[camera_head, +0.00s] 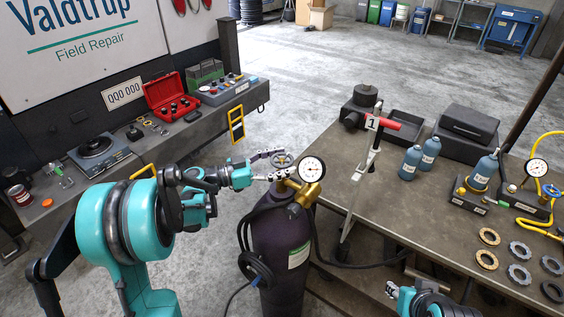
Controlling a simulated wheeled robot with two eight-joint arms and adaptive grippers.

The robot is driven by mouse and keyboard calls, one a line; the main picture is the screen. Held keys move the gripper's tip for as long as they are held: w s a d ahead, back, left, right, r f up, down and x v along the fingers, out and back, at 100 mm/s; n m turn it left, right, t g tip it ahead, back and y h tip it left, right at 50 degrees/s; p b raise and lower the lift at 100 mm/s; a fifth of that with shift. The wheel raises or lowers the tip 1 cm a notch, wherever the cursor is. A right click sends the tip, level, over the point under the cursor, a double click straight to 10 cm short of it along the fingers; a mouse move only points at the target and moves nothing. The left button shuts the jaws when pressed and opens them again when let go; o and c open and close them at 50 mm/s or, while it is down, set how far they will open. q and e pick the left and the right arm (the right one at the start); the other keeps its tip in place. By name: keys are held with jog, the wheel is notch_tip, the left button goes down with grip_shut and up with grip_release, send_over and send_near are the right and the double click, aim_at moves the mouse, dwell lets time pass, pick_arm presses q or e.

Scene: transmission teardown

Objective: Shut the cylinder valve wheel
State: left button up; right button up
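The valve wheel (283,159) is a small grey handwheel on the brass valve (298,190) of a tall dark purple cylinder (281,240). A round white-faced gauge (312,169) sits just right of the wheel. My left gripper (283,162) reaches in from the left with its two fingers spread, one at the far side of the wheel and one at the near side. I cannot tell whether the fingers touch the rim. My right gripper (392,291) shows only partly at the bottom, below the table's front edge; its opening is unclear.
A black hose (258,268) hangs on the cylinder. The workbench (400,207) on the right holds a stand with a red handle (383,122), blue bottles (410,162) and several rings. A left bench carries a red case (170,97). The floor behind is open.

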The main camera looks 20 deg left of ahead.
pick_arm(q)
jog(key=shift+s+a, duration=0.1)
jog(key=v, duration=1.1)
jog(key=shift+s+a, duration=0.25)
jog(key=shift+a, duration=0.1)
